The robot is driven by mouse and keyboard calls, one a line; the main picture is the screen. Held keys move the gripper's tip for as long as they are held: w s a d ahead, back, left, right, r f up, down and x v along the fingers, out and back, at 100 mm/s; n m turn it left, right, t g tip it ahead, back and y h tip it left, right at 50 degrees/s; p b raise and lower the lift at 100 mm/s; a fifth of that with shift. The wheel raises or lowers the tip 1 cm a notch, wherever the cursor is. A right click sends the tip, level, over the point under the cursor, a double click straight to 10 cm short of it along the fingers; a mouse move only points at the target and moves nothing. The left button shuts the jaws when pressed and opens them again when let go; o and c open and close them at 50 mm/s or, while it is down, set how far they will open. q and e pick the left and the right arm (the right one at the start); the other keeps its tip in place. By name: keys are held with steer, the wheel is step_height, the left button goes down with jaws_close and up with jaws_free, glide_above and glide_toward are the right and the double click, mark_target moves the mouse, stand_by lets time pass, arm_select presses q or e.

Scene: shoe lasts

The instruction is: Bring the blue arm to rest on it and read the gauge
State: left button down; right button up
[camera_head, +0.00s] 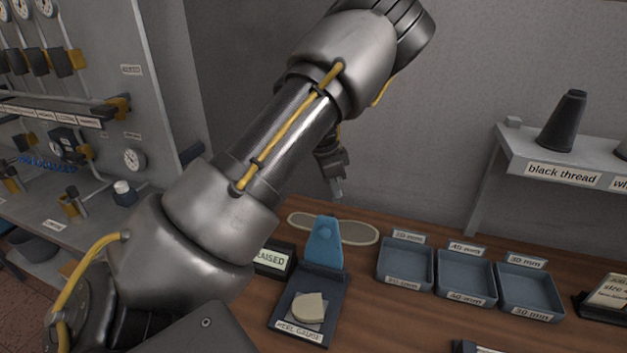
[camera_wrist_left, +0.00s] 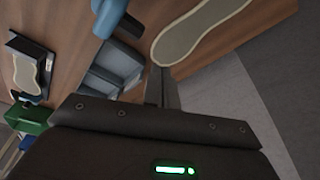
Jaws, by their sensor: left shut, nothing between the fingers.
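The heel gauge (camera_head: 282,322) stands on the wooden bench with a pale heel piece (camera_head: 310,306) on its plate. Its blue arm (camera_head: 324,246) stands up at the back of the gauge, clear of the heel piece. The small display (camera_head: 271,261) beside it reads "RAISED", its left part hidden by my arm. My left gripper (camera_head: 337,188) is shut and empty, above and behind the blue arm, apart from it. In the left wrist view the blue arm (camera_wrist_left: 112,16) shows at the top, and the gripper fingers (camera_wrist_left: 161,88) point past it. My right gripper is not in view.
Blue-grey trays (camera_head: 405,262) labelled in mm stand right of the gauge. A pale sole (camera_head: 358,232) lies behind the blue arm. A shelf (camera_head: 540,150) holds a dark cone of thread (camera_head: 563,122). A panel with dials (camera_head: 133,158) stands at left.

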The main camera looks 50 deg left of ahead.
arm_select(q)
steer(key=x, duration=0.1)
steer(key=b+x, duration=0.1)
steer(key=x, duration=0.1)
steer(key=shift+s+a+f+b, duration=0.2)
steer(key=shift+s+f+b, duration=0.1)
steer(key=shift+f, duration=0.05)
steer(key=shift+s, duration=0.1)
